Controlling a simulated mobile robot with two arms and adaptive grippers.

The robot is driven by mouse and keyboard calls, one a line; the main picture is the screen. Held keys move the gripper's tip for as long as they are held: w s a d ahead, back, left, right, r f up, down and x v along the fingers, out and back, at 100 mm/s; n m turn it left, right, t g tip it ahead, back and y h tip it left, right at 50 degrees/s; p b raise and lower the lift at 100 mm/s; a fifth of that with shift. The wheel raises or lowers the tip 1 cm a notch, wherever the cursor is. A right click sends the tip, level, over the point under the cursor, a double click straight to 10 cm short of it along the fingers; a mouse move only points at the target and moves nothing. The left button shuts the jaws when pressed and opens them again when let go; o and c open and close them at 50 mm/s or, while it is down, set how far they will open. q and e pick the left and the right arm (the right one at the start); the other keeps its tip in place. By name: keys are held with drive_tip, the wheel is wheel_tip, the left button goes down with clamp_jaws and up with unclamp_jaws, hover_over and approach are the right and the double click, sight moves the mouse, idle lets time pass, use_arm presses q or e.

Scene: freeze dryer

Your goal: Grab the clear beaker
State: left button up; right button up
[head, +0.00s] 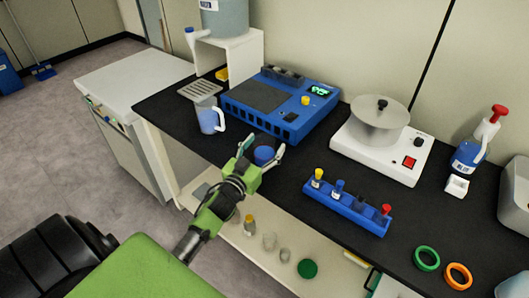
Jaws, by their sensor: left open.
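Two small clear glass vessels, which look like beakers, stand on the lower shelf: one clear vessel (269,241) and a second clear vessel (285,255) beside it. A pale bluish jug (209,119) with a white handle stands on the black bench top. My left gripper (262,147) is open at the bench's front edge, above and behind the clear vessels in the picture. A round blue object (263,156) shows between its fingers; I cannot tell whether they touch it. My right gripper is not in view.
A blue device (268,105) with a display stands behind the gripper. A blue rack (347,207) with coloured caps is to the right, before a white hotplate-like device (382,150). The shelf (238,236) also holds a yellow-capped bottle (249,225) and a green disc (307,269).

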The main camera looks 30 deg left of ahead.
use_arm(q)
drive_tip(key=c, duration=1.4)
drive_tip(key=shift+r, duration=0.1)
drive_tip(key=shift+r, duration=0.15)
